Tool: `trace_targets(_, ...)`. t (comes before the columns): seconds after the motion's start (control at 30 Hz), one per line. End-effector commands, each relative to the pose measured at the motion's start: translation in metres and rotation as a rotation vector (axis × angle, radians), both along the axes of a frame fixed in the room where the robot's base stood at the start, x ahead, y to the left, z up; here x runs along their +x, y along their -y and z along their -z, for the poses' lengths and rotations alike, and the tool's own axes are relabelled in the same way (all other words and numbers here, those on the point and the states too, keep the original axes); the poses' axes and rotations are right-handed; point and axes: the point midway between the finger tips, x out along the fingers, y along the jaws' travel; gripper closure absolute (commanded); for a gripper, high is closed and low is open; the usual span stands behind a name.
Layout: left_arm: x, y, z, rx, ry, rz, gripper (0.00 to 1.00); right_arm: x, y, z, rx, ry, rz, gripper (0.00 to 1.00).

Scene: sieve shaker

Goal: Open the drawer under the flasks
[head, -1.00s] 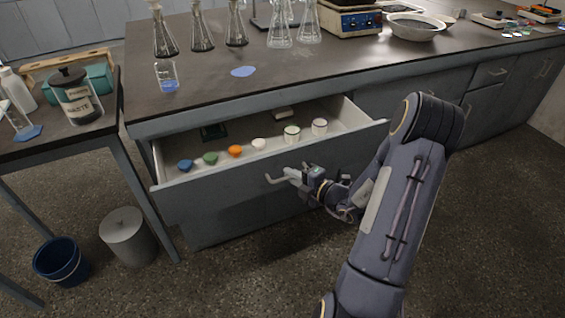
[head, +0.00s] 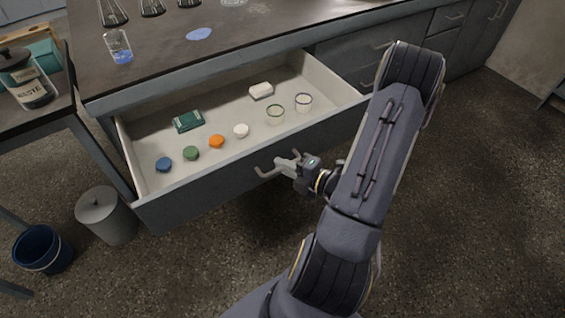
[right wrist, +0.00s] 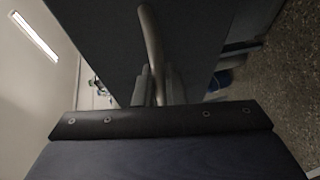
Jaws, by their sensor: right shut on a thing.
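The drawer (head: 215,189) under the flasks (head: 151,7) is pulled well out from the bench, and its inside shows. Its bar handle (head: 265,172) is on the front panel. My right gripper (head: 287,164) is shut on this handle. In the right wrist view the handle (right wrist: 150,40) runs down between the two fingers (right wrist: 158,88). Inside the drawer lie a blue, a green, an orange and a white cap, two small jars (head: 275,114), a green box (head: 188,121) and a white block (head: 261,91). My left gripper is not in view.
A grey bin (head: 106,215) and a blue bucket (head: 43,249) stand on the floor at the left. A side table with a waste jar (head: 28,80) is beside the bench. A beaker (head: 118,47) stands on the bench top. The floor at the right is clear.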

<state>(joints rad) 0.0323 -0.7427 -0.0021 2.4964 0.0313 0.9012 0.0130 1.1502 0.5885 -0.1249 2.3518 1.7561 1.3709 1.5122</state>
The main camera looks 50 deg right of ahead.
Motion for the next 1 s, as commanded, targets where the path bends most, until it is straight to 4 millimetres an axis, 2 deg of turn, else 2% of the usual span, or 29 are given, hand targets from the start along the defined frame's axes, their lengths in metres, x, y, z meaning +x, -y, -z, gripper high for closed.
trace_targets(0.17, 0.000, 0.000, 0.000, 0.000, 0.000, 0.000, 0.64, 0.000, 0.000, 0.000, 0.000, 0.000, -0.001, 1.00)
trace_targets(0.2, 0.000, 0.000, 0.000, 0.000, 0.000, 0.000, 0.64, 0.000, 0.000, 0.000, 0.000, 0.000, -0.001, 0.88)
trace_targets(0.27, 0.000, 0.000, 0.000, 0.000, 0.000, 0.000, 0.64, 0.000, 0.000, 0.000, 0.000, 0.000, -0.001, 0.82)
trace_targets(0.57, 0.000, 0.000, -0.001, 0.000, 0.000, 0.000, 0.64, -0.003, 0.001, -0.001, 0.000, -0.001, 0.001, 0.82)
trace_targets(0.67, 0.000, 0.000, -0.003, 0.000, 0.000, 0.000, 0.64, -0.013, 0.004, -0.003, -0.001, -0.002, 0.005, 0.82)
trace_targets(1.0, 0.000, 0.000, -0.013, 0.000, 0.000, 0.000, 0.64, -0.066, 0.012, -0.013, -0.002, -0.002, 0.004, 0.82)
